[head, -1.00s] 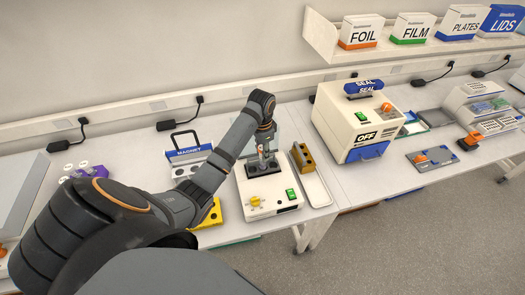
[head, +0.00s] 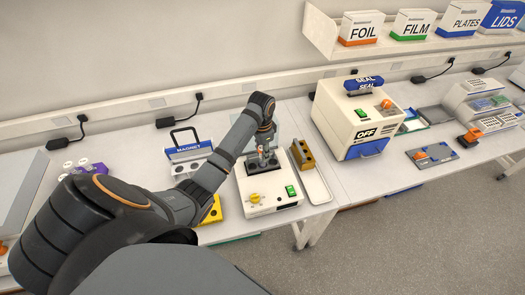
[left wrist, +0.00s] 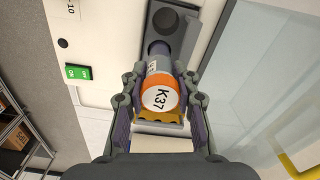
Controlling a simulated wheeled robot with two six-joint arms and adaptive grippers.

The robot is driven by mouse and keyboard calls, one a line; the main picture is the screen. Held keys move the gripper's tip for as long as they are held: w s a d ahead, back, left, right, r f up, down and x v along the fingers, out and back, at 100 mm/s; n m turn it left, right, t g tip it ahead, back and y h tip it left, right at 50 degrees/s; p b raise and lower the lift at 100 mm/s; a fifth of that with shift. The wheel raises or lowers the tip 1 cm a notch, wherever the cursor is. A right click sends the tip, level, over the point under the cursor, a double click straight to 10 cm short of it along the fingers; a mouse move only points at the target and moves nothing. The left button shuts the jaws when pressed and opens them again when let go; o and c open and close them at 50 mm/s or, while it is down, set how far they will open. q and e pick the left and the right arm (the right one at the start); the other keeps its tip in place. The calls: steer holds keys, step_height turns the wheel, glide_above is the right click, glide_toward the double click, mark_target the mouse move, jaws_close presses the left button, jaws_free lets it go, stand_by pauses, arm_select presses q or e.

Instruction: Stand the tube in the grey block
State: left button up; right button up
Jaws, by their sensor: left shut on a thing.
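My left gripper (head: 264,154) is shut on a tube with a round orange-and-white cap marked K37 (left wrist: 160,97). In the left wrist view the fingers are on either side of the tube, with the cap toward the camera. The grey block (left wrist: 182,40) is dark, with round holes, one of them open. In the head view the grey block (head: 257,171) sits on a white device, just below the gripper. The tube's far end meets the block at a hole; I cannot tell how deep it is. My right gripper is not in view.
The white device (head: 258,208) has a yellow knob and a green switch, with a clear panel behind the block. A brown block in a pale tray (head: 318,187) stands right of it. A yellow rack (head: 212,212) and the MAGNET stand (head: 188,156) are to the left.

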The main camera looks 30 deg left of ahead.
arm_select(q)
steer(key=shift+f, duration=0.2)
stand_by(0.3)
steer(key=shift+f, duration=0.7)
steer(key=o, duration=1.4)
steer(key=shift+r, duration=4)
steer(key=shift+f, duration=0.1)
